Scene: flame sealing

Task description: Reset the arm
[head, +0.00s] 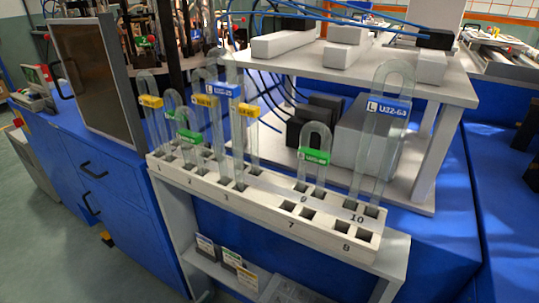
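Neither of my grippers shows in the head view. A long white rack (260,206) with numbered square holes runs across the middle. Several clear U-shaped glass tubes stand upright in it, crowded toward its left part. A tall tube with a blue label marked L (388,107) stands at the right end by number 10. A short tube with a green label (313,157) stands by number 9. The holes by 7 and 8 are empty. On the left are a yellow-labelled tube (150,101), a green-labelled tube (188,135) and a blue-labelled tube (222,90).
A white raised shelf (455,87) carrying light blocks and blue cables stands behind the rack. A dark-panelled door (92,75) stands at the left above a blue cabinet (95,165). Small cards (231,257) sit on a lower ledge under the rack.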

